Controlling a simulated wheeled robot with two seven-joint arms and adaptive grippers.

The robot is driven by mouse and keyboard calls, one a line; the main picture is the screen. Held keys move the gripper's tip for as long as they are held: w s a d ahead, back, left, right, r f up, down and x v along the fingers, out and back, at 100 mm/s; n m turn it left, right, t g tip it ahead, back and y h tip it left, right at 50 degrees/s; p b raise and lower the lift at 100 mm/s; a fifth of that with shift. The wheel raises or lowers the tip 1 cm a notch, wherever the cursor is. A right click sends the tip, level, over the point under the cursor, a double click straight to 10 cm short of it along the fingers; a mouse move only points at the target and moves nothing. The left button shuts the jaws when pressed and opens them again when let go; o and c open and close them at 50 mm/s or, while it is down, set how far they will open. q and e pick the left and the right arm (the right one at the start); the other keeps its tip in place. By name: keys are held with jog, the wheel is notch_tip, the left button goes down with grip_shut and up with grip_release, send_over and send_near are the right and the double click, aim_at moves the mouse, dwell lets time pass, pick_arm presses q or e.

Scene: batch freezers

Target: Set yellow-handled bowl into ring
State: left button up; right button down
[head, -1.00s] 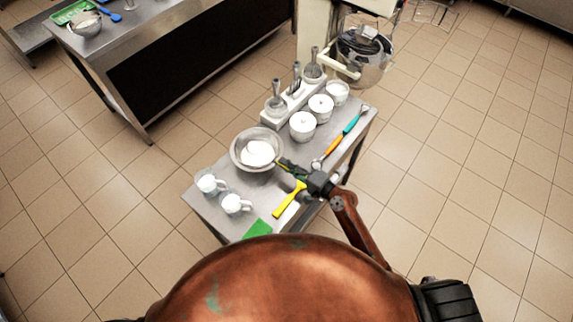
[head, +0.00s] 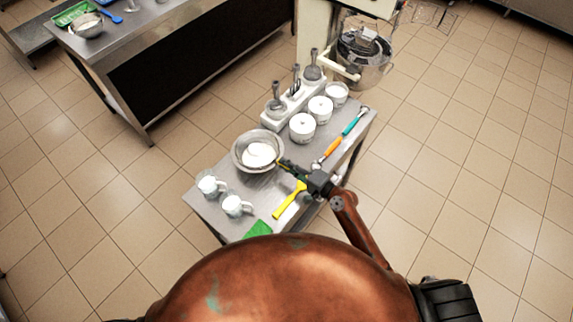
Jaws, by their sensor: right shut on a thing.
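A round steel bowl (head: 238,150) with white contents is at the left edge of the steel table. My right gripper (head: 284,166) is shut at the bowl's near right side, where a little yellow shows between the dark fingers; the handle is mostly hidden. I cannot tell whether the bowl rests on the table or hangs just above it. At the far end, a cream mixer (head: 318,28) has a pale arm reaching around a shiny round vessel or guard (head: 372,74). I cannot make out the ring clearly there. My left gripper is out of view.
Two white mugs (head: 235,207), a yellow scraper (head: 288,202) and a green sheet (head: 258,230) are at the near end. Another table (head: 170,45) stands behind left.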

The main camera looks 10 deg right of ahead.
jog(key=shift+s+d+f, duration=0.1)
jog(key=shift+f, duration=0.35)
jog(key=shift+f+b, duration=0.35)
jog(key=shift+b, duration=0.15)
jog(key=c, duration=2)
grip_release()
jog(key=shift+c, duration=0.2)
jog(key=shift+o, duration=1)
jog(key=shift+r, duration=0.1)
